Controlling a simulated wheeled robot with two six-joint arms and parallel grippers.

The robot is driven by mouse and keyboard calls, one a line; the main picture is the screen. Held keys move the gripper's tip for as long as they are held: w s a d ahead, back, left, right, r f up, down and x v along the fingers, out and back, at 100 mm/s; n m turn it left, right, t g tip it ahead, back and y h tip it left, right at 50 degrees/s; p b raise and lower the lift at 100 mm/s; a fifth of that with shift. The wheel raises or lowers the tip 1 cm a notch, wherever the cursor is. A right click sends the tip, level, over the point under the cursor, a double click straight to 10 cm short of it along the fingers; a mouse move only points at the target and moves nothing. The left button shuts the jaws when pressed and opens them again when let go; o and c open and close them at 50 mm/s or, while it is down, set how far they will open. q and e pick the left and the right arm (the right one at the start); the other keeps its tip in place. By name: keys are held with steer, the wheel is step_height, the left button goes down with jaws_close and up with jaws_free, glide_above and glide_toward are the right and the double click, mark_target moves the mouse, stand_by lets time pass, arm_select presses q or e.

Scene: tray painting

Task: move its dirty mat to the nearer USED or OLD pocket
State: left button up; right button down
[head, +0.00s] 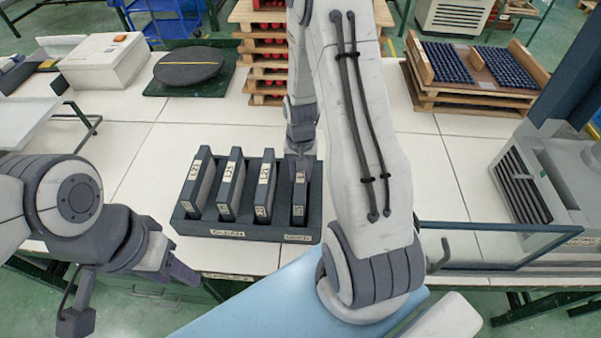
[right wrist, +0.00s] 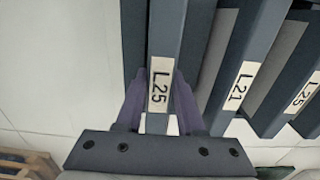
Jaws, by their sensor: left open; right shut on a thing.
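A dark rack (head: 265,232) stands on the white table with several upright grey mats in its slots. My right gripper (head: 300,158) is at the top of the rightmost mat (head: 299,204), which stands in its slot. In the right wrist view, my right gripper (right wrist: 160,90) is shut on this mat, its fingers on either side of the label L25. A mat labelled L21 (right wrist: 232,88) stands beside it, then another labelled L25 (right wrist: 298,92). My left gripper (head: 178,268) is open and empty at the front left of the rack.
A glass-like panel (head: 490,245) and a grey machine (head: 555,175) stand to the right. A round dark disc (head: 188,66) and a white box (head: 104,62) are at the back left. A wooden tray (head: 475,75) is at the back right. Table behind the rack is clear.

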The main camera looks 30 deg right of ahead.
steer(key=shift+f+b, duration=0.35)
steer(key=shift+f, duration=0.15)
stand_by(0.3)
steer(key=shift+c, duration=2.2)
jaws_free()
steer(key=shift+r, duration=0.1)
step_height(320, 180, up, 17)
steer(key=p, duration=1.5)
steer(key=shift+r, duration=0.2)
steer(key=shift+w, duration=0.1)
